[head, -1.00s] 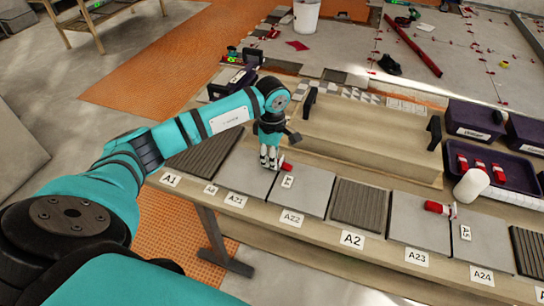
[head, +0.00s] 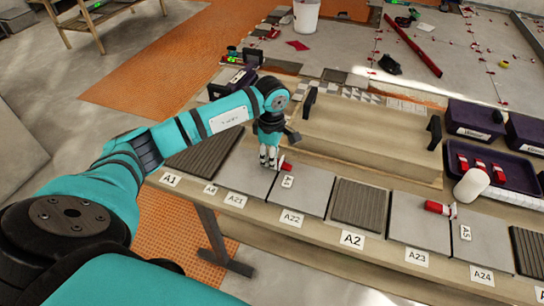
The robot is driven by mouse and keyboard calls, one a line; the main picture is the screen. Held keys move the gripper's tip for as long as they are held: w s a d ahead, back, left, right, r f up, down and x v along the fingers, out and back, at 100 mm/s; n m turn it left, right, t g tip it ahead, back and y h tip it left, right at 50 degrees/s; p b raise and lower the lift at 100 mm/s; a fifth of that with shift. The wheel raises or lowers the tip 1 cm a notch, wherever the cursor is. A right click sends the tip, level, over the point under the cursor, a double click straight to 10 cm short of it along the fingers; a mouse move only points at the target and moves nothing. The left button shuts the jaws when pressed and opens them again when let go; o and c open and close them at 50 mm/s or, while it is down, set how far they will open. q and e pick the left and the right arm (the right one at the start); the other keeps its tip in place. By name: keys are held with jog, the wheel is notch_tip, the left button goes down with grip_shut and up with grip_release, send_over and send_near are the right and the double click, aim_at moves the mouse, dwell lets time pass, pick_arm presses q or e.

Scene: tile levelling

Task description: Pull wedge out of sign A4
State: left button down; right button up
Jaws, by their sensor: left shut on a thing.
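The red wedge (head: 285,167) shows beside the tips of my left gripper (head: 268,164), at the seam between two grey tiles. My left gripper points down from above and is shut on the wedge; its fingers hide part of it. The small white sign that appears to read A4 (head: 287,181) lies on the tile just in front of the wedge. Whether the wedge is still inside the levelling clip cannot be told. My right gripper is not in view.
Another red wedge (head: 436,207) sits by sign A5 (head: 465,233). A tray (head: 520,174) with several red wedges and a white cylinder (head: 471,185) stand at the right. A long wooden board with black handles (head: 365,135) lies behind the tiles.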

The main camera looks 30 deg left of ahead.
aim_at(254, 158)
pick_arm(q)
jog(key=shift+s+a, duration=0.1)
jog(key=shift+a, duration=0.45)
jog(key=shift+s+a+r+b, duration=0.1)
jog(key=shift+s+a+b, duration=0.2)
jog(key=shift+a, duration=0.8)
jog(key=shift+s+a+b, duration=0.15)
jog(key=shift+s+a, duration=0.1)
jog(key=shift+a, duration=0.8)
jog(key=shift+r+p, duration=1.9)
jog(key=shift+r, duration=1.1)
